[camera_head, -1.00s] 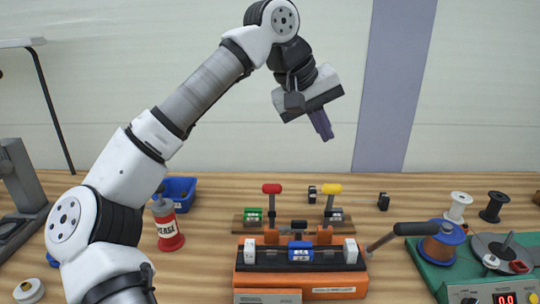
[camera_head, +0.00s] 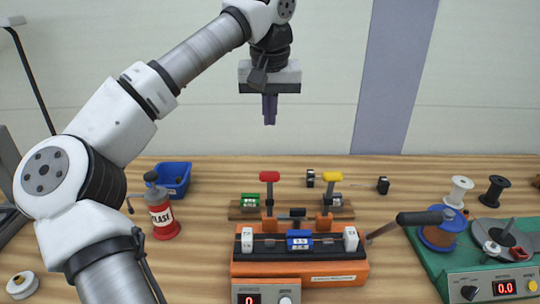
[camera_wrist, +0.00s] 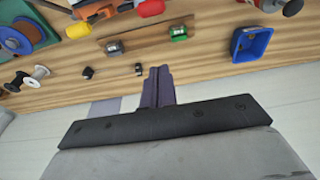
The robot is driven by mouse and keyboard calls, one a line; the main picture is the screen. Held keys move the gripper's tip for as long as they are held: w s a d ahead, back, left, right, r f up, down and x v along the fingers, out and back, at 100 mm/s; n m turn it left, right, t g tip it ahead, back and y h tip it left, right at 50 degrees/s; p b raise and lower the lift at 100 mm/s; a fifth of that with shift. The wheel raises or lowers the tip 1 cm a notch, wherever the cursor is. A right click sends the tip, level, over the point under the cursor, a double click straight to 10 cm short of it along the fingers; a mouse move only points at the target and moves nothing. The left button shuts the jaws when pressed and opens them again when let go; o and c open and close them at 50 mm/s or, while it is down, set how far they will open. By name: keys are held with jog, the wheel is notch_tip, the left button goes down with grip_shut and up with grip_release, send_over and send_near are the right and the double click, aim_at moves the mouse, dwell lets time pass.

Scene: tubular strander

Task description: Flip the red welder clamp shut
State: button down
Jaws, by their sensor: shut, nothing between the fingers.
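In the wrist view the red handle (camera_wrist: 97,7) shows at the top edge, partly cut off. A matching yellow clamp handle (camera_head: 331,177) stands upright to its right; it also shows in the wrist view (camera_wrist: 151,8). My gripper (camera_head: 270,120) points down, high above and behind the red clamp, apart from it. Its purple fingers (camera_wrist: 157,75) are together and empty.
A red bottle (camera_head: 163,215) and a blue bin (camera_head: 174,178) stand left of the welder. A dark-handled lever (camera_head: 424,217) sticks out to the welder's right, near a green machine (camera_head: 455,272) with a copper spool. The air around my gripper is clear.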

notch_tip(320, 180, down, 9)
jog(key=s+p, duration=0.2)
jog(key=shift+f+p, duration=0.15)
jog(key=shift+p, duration=0.25)
